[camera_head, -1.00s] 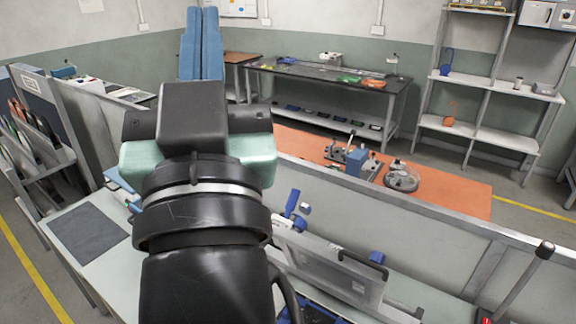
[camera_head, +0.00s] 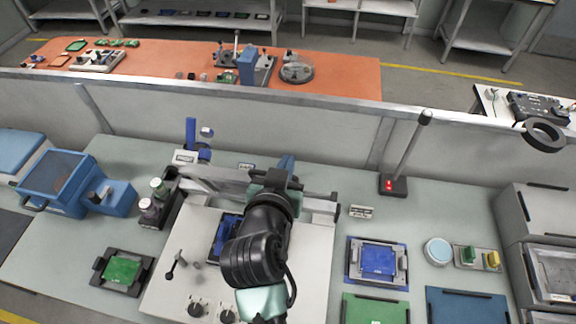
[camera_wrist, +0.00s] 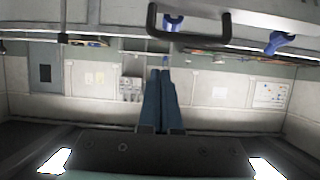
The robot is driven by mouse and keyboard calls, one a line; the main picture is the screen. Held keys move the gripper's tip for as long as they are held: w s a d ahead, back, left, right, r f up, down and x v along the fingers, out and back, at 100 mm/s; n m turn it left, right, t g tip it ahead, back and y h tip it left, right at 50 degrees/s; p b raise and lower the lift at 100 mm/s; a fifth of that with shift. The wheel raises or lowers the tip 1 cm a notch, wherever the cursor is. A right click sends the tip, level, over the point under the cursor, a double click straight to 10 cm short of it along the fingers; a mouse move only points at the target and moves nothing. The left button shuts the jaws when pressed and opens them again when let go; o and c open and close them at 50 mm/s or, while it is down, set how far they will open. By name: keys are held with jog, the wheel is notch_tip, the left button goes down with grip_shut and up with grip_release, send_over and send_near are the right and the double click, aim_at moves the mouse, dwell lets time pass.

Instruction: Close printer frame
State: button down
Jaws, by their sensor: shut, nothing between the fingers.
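The printer (camera_head: 311,262) has a pale base plate with black knobs at its front and stands in the middle of the bench. Its grey frame (camera_head: 212,186) is raised at the back of the base and shows nearly edge-on, partly hidden by my arm. A blue board (camera_head: 222,240) lies on the base beside my arm. My gripper (camera_head: 287,161) is at the raised frame, its blue fingers pointing away. In the wrist view, the fingers (camera_wrist: 161,73) are shut with nothing between them. The frame's black handle (camera_wrist: 190,41) crosses the top of that view; I cannot tell whether they touch.
A blue machine (camera_head: 58,182) and bottles (camera_head: 150,207) stand left of the printer. A black fixture with a green board (camera_head: 122,268) lies front left. A fixture with a blue board (camera_head: 378,260), a lamp post (camera_head: 411,150) and grey drawers (camera_head: 545,225) are at right. A low partition (camera_head: 240,120) runs behind.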

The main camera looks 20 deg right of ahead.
jog(key=p+x, duration=0.1)
jog(key=x, duration=0.3)
jog(key=shift+w+d+r, duration=0.1)
jog(key=shift+r, duration=0.05)
jog(key=shift+f+p, duration=0.3)
jog(key=shift+p, duration=0.1)
jog(key=s+a+f, duration=0.1)
jog(key=s+p, duration=0.1)
jog(key=shift+s+a+f, duration=0.3)
jog(key=shift+a+f, duration=0.1)
jog(key=shift+f, duration=0.15)
